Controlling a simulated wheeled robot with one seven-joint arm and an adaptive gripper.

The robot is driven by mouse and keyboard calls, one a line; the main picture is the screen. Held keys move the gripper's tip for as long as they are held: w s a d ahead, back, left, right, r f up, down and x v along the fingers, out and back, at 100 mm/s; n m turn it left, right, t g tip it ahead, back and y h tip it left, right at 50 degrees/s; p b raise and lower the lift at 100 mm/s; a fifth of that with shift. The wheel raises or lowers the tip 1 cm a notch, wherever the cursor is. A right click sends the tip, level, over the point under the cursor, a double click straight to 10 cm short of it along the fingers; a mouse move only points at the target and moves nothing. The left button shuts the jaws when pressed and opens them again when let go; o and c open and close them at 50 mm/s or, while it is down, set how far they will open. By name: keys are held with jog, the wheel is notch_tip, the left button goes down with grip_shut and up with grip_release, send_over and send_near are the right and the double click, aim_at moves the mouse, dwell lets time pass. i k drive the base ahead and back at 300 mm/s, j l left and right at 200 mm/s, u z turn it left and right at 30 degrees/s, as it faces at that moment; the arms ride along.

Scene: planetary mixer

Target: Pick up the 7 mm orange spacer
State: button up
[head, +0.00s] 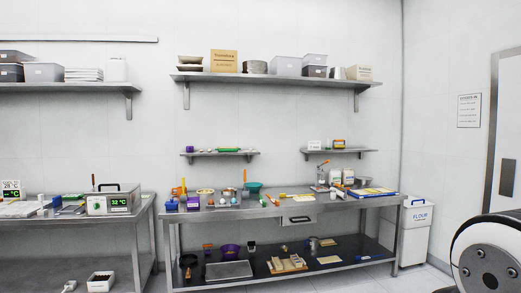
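I cannot make out the 7 mm orange spacer for certain. Several small orange items lie on the right workbench (240,213), too small to identify. One is a slim orange piece (283,197) right of the middle of the bench top. An orange upright handle (245,177) stands by a teal bowl (254,188). My gripper is out of view. Only a rounded white and black link of my arm shows at the lower right, well in front of the bench.
A gap separates the benches.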

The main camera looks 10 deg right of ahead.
aim_at(276, 202)
jog(key=i, duration=1.3)
jog(key=i+j, duration=0.1)
jog(key=i, duration=1.2)
jog(key=i+z, duration=0.1)
jog(key=i, duration=1.2)
jog(key=i+j+z, duration=0.15)
jog(key=i+z, duration=0.15)
